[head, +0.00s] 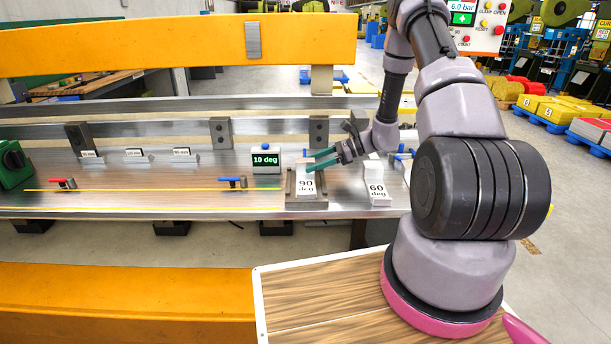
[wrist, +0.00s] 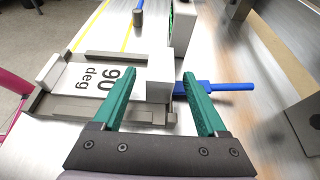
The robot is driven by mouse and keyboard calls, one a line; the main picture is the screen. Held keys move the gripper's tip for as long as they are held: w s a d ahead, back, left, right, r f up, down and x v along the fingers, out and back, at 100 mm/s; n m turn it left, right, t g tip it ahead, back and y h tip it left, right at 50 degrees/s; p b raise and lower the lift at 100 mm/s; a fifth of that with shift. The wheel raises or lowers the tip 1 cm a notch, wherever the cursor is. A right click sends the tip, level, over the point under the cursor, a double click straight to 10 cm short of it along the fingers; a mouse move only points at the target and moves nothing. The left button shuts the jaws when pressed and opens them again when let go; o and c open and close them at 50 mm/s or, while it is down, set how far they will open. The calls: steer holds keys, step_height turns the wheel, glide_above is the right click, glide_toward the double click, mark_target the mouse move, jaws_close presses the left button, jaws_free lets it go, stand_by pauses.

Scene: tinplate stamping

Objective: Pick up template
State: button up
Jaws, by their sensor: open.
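The white template marked "90 deg" (head: 306,187) sits in a grey metal holder (head: 290,195) on the steel bench.
A white "60 deg" template (head: 376,190) stands to the right. A "10 deg" display (head: 266,160) stands left of the holder. A blue-handled stop (head: 235,182) and a red-handled one (head: 62,183) lie further left. A blue handle (wrist: 228,88) is near the right finger in the wrist view.

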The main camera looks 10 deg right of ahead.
steer(key=shift+x, duration=1.15)
jaws_close()
